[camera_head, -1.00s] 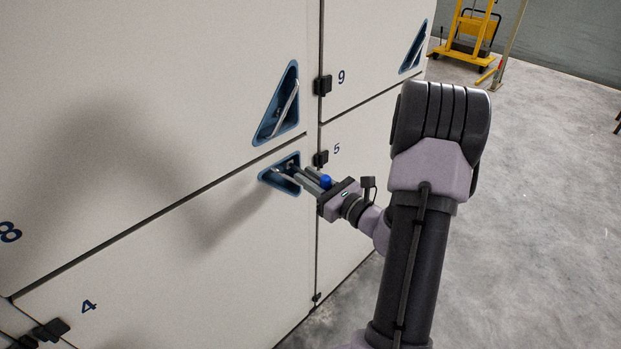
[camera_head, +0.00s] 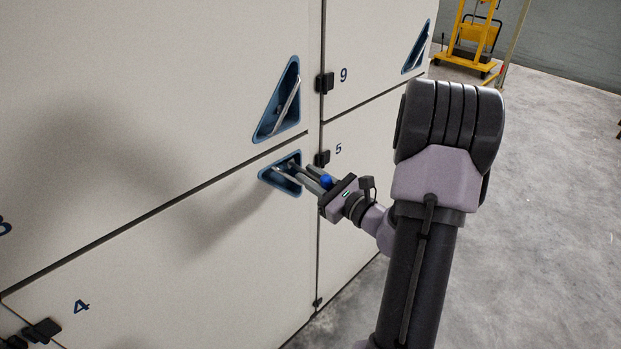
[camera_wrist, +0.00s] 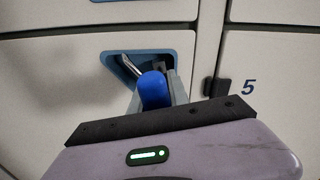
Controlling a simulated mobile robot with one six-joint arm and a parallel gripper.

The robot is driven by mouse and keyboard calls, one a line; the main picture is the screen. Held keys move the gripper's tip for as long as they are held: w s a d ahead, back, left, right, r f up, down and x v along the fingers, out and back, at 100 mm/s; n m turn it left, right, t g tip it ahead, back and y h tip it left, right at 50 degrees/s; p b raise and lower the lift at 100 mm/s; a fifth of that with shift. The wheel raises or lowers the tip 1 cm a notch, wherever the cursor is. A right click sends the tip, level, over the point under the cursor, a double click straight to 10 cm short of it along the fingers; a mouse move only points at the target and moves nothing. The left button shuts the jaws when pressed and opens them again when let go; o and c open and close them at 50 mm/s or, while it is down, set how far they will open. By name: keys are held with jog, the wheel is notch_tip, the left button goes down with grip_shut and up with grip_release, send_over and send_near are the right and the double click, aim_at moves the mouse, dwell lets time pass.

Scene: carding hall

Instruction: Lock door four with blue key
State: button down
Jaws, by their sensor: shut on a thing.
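Door four (camera_head: 190,270) is a pale panel marked 4, shut flush with its neighbours. Its blue triangular recess (camera_head: 266,176) sits at the upper right corner, with a metal handle (camera_head: 285,176) inside. My gripper (camera_head: 308,174) is shut on the blue key (camera_head: 326,181) and points into that recess. The key's tip and the lock are hidden, so I cannot tell whether the key is in the lock.
Door five (camera_head: 350,190) adjoins at the right, with a black hinge (camera_head: 322,158) near my gripper. Above door four is another door with a larger recess (camera_head: 278,100). A yellow wheeled lifter (camera_head: 468,40) stands far back.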

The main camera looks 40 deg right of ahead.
jog(key=shift+f+b, duration=0.1)
jog(key=shift+b, duration=0.2)
jog(key=shift+n+b, duration=0.3)
jog(key=shift+n, duration=0.1)
jog(key=shift+n+b, duration=0.3)
jog(key=shift+b, duration=0.15)
jog(key=shift+n+b, duration=0.35)
jog(key=shift+n, duration=0.15)
jog(key=shift+n+b, duration=0.5)
jog(key=shift+b, duration=0.3)
jog(key=shift+n+b, duration=0.5)
jog(key=shift+n, duration=0.2)
